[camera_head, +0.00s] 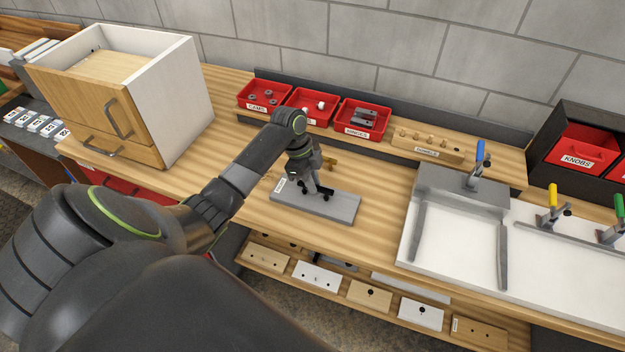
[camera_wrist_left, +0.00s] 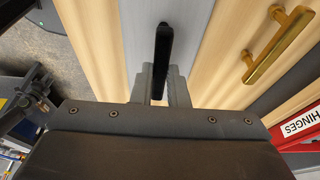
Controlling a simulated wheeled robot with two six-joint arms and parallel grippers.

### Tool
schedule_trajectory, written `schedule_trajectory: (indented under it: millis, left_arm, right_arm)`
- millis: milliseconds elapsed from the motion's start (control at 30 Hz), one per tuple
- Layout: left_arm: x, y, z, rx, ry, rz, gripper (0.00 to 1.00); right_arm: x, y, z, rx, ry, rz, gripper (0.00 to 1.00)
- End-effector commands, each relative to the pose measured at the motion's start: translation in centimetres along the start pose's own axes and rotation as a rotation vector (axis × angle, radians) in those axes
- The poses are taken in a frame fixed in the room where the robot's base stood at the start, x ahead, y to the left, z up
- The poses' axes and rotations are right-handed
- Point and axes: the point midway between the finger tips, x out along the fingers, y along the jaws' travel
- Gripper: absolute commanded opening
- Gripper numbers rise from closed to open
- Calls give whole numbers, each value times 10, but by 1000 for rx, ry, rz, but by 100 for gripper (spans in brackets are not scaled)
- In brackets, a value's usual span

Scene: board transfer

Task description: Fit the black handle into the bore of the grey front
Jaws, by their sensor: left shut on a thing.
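The grey front (camera_head: 343,210) lies flat on the wooden bench, with a white label at its left end. In the left wrist view it is a pale grey strip (camera_wrist_left: 190,30) behind the fingers. My left gripper (camera_head: 312,188) is over the front, pointing down. In the left wrist view my left gripper (camera_wrist_left: 160,85) is shut on the black handle (camera_wrist_left: 163,45), a dark bar standing out beyond the fingertips. I see no bore in the front; the gripper and handle may cover it. I cannot tell whether the handle touches the front. My right gripper is out of view.
A brass handle (camera_head: 330,163) lies just behind the front. Red bins (camera_head: 362,118) and a wooden block with pegs (camera_head: 428,145) stand along the back. A wooden drawer cabinet (camera_head: 120,95) is at left, a white clamping fixture (camera_head: 460,240) at right.

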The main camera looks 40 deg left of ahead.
Motion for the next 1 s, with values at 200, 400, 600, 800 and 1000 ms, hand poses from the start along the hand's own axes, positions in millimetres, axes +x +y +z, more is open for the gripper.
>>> schedule_trajectory:
  millis: [200, 400, 600, 800, 1000]
  left_arm:
    - [6, 0, 2, 0, 0, 0, 0]
    - [8, 0, 2, -1, 0, 1, 18]
    - [8, 0, 2, 0, 0, 1, 39]
    - [8, 0, 2, 0, 0, 1, 39]
    - [-5, -1, 3, 2, 0, -3, 39]
  right_arm:
    - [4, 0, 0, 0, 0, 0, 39]
    - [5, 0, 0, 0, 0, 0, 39]
    - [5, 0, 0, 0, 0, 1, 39]
    - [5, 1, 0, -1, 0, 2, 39]
    - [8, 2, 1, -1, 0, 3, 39]
